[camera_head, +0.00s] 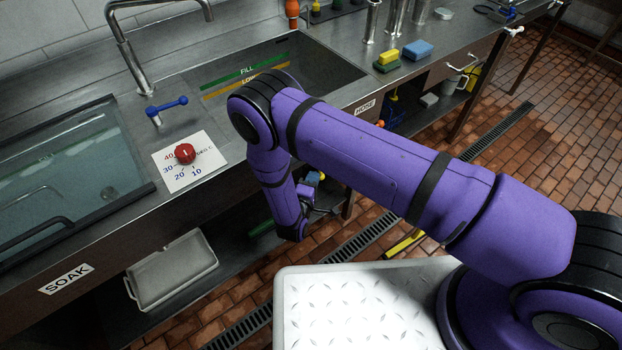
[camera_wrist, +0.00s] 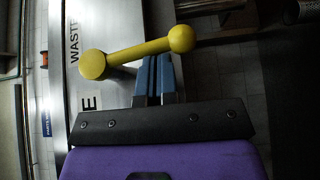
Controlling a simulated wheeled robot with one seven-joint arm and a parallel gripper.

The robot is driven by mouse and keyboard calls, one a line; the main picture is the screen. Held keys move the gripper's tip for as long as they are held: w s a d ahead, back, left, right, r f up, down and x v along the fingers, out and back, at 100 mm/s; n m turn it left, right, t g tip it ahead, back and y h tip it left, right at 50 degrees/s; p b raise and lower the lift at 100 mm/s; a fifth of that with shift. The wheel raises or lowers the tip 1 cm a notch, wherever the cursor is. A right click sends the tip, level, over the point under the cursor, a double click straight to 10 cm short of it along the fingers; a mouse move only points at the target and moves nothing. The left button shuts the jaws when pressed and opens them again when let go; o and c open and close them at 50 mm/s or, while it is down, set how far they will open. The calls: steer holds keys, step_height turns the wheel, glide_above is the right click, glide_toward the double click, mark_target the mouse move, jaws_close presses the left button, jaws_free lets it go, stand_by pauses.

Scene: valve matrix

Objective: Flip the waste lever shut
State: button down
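The waste lever (camera_wrist: 135,55) is a yellow bar with a ball at each end in the wrist view. It lies across the picture, tilted up to the right, beside a plate reading "WASTE" (camera_wrist: 73,42). My gripper (camera_wrist: 157,58) shows two blue fingers close together with only a thin gap. Their tips are at the lower side of the bar, between the two balls. I cannot tell whether they touch it. Nothing shows between the fingers. In the head view my purple arm hides the gripper's fingers, and I cannot make out the waste lever there.
In the head view, a blue tap lever (camera_head: 167,105) and a red dial (camera_head: 185,153) stand on the steel counter between the basins. A tray (camera_head: 172,270) sits on the shelf below. Sponges (camera_head: 418,50) lie farther right. Brick floor is clear at right.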

steer(key=shift+w+d+f+n+t+h, duration=0.15)
steer(key=shift+w+d+n+t, duration=0.25)
steer(key=shift+d+t, duration=0.2)
steer(key=shift+w+d+f+n+t+h, duration=0.15)
steer(key=shift+w+d+n+t, duration=0.15)
steer(key=shift+d+n+t, duration=0.25)
steer(key=w+d+r+n+t, duration=0.3)
steer(key=d+r+n+t, duration=0.1)
steer(key=d, duration=0.1)
steer(key=shift+w+y, duration=0.25)
steer(key=shift+y, duration=0.15)
steer(key=shift+t, duration=0.25)
